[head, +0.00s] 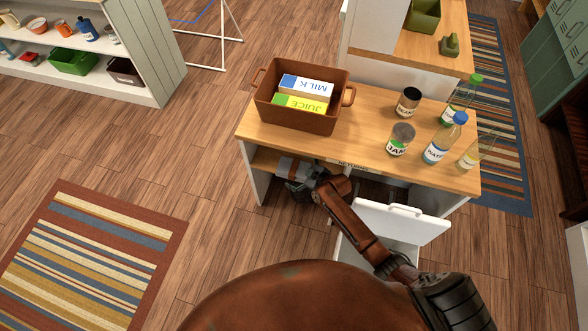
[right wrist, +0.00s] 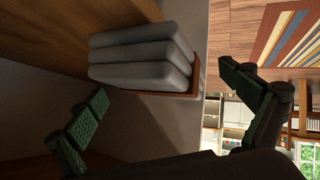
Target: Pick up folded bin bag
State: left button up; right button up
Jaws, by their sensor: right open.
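The folded bin bag (right wrist: 142,58) is a grey stack of soft, rounded folds in the right wrist view. It lies inside the open compartment under the table top. In the head view a grey part of it seems to show (head: 289,167) at the compartment's left front, partly covered by my gripper. My right gripper (head: 302,186) is at the front of this compartment, just under the table edge. In the right wrist view its two green-padded fingers (right wrist: 168,100) are wide apart, with the bag ahead of them. Nothing is between the pads. My left gripper is not in view.
The wooden table (head: 364,150) bears a brown bin (head: 297,120) with milk and juice cartons, a jam jar (head: 400,140), a can (head: 408,102) and several bottles at right. A white panel (head: 400,222) stands right of my forearm.

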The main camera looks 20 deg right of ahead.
jog(key=shift+w+a+f, duration=0.1)
jog(key=shift+w+f, duration=0.1)
jog(key=shift+r, duration=0.1)
jog(key=shift+c, duration=0.4)
jog(key=c, duration=1.2)
